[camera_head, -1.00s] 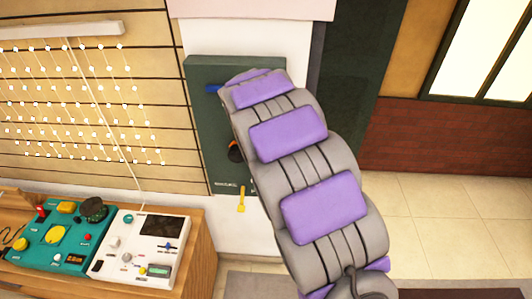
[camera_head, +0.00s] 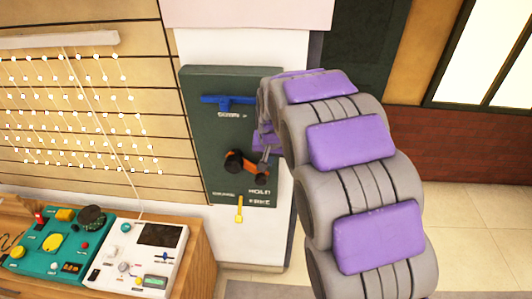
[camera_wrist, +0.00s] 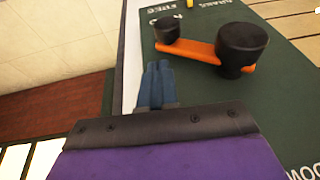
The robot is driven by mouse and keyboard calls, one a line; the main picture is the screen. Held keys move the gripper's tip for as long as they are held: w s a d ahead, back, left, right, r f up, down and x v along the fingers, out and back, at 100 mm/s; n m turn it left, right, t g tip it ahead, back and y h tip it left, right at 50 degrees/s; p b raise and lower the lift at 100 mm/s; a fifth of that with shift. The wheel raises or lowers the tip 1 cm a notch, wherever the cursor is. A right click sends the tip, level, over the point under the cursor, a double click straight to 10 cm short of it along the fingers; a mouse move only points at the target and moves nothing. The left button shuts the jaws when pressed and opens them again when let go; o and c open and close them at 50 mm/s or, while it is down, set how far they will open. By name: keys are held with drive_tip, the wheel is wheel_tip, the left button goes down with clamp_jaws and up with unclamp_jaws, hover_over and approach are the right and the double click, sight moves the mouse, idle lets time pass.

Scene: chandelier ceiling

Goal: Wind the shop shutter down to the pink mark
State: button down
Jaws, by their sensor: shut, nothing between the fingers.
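A dark green panel (camera_head: 205,130) on the white wall carries an orange crank (camera_head: 248,168) with black knobs. The crank also shows close up in the wrist view (camera_wrist: 190,48). A blue bar (camera_head: 228,100) is at the panel's top and a yellow lever (camera_head: 239,210) at its lower edge, near lettering. My gripper (camera_wrist: 157,68) is shut and empty, its blue-grey fingers over the panel's edge beside the crank and apart from it. In the head view my arm partly hides it. I cannot make out a shutter or its pink mark for certain.
A wooden counter (camera_head: 198,262) at lower left bears a teal console (camera_head: 45,240) and a white console (camera_head: 125,258). Strings of white beads (camera_head: 80,115) hang before a slatted tan wall. A pale pink panel (camera_head: 250,14) is above. Tiled floor is open at right.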

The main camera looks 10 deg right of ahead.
sight(261, 176)
drive_tip(key=f, duration=0.1)
drive_tip(key=a+f, duration=0.1)
drive_tip(key=f, duration=0.1)
drive_tip(key=f+b, duration=0.1)
drive_tip(key=f, duration=0.1)
drive_tip(key=shift+w+a, duration=0.25)
drive_tip(key=shift+w, duration=0.1)
drive_tip(key=shift+a+f, duration=0.35)
drive_tip(key=shift+a, duration=0.1)
drive_tip(key=shift+d, duration=0.7)
drive_tip(key=shift+a+f+y, duration=0.2)
drive_tip(key=shift+a+y, duration=0.1)
drive_tip(key=shift+a, duration=0.1)
drive_tip(key=shift+f, duration=0.1)
